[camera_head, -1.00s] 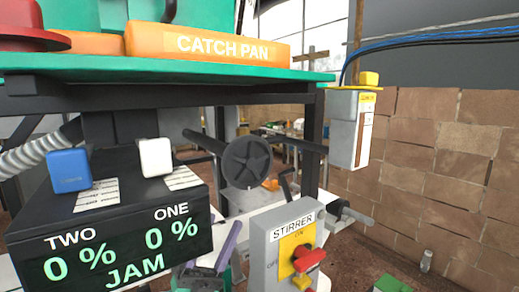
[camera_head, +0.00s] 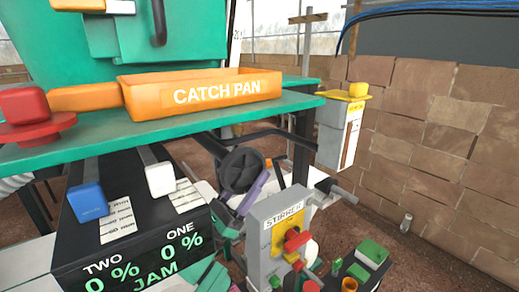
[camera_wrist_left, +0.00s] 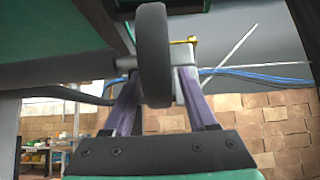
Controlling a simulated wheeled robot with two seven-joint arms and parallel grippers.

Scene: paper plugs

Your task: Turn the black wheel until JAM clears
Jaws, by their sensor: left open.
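The black wheel (camera_head: 242,170) sits on a shaft below the green table, its spoked face toward the head camera. In the left wrist view the wheel (camera_wrist_left: 153,55) is edge-on, its lower rim between the two purple fingers of my left gripper (camera_wrist_left: 157,88). The fingers stand apart, one on each side of the rim. In the head view my left gripper (camera_head: 252,192) is at the wheel's lower right; one finger shows clearly. The black display box (camera_head: 135,240) reads TWO 0 %, ONE 0 % and JAM in green. My right gripper is not in view.
The STIRRER box (camera_head: 270,235) with a red knob stands right of the wheel. Blue (camera_head: 87,203) and white (camera_head: 160,179) sliders top the display box. An orange catch pan (camera_head: 200,95) is on the green table above. A grey box (camera_head: 338,135) hangs at right.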

